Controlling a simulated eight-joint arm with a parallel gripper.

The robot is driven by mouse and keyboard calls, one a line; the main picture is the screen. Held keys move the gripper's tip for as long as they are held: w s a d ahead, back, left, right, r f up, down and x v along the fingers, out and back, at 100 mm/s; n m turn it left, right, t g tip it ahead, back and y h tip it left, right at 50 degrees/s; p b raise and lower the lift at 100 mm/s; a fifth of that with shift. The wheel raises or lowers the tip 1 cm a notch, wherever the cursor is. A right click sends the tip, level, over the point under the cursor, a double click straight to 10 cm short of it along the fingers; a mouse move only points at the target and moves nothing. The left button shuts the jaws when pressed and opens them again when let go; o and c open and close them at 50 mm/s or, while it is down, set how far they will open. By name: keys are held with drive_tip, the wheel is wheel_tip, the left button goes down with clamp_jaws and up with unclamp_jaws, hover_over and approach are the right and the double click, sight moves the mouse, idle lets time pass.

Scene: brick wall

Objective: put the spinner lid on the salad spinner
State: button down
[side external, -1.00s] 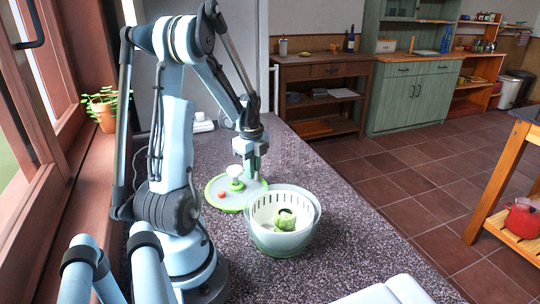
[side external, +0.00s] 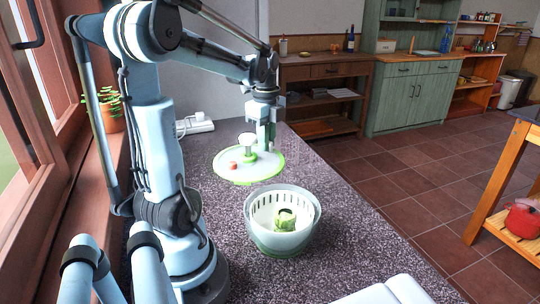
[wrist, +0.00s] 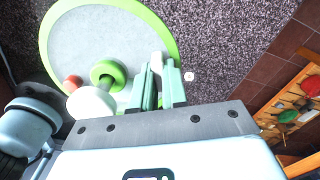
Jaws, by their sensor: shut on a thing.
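The spinner lid (side external: 205,0) is a pale, see-through disc with a green rim, a white knob on a green collar and a small red button. My gripper (side external: 267,148) is shut on the lid at its right side, and the lid appears raised above the counter, behind the spinner. In the wrist view the lid (wrist: 75,50) is left of the fingers (wrist: 158,85), knob towards my wrist. The salad spinner (side external: 282,245) is a pale bowl with a green base and a white slotted basket. It stands open on the counter with green leaves inside and is not seen in the wrist view.
The speckled counter (side external: 345,215) is clear around the spinner. A white power strip (side external: 195,124) lies at the back, and a potted plant (side external: 112,115) stands by the window at left. A white object (side external: 390,292) lies at the front right.

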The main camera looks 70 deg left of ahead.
drive_tip(key=w+d+r, duration=0.1)
drive_tip(key=d+r, duration=0.1)
drive_tip(key=d, duration=0.6)
drive_tip(key=w+d+r, duration=0.2)
drive_tip(key=d, duration=0.6)
drive_tip(key=shift+s+a+f, duration=0.15)
drive_tip(key=shift+f, duration=1.2)
drive_tip(key=shift+s+a+f, duration=0.1)
drive_tip(key=shift+f, duration=1.2)
drive_tip(key=shift+f, duration=0.8)
drive_tip(key=c, duration=0.7)
unclamp_jaws()
drive_tip(key=shift+r, duration=3.5)
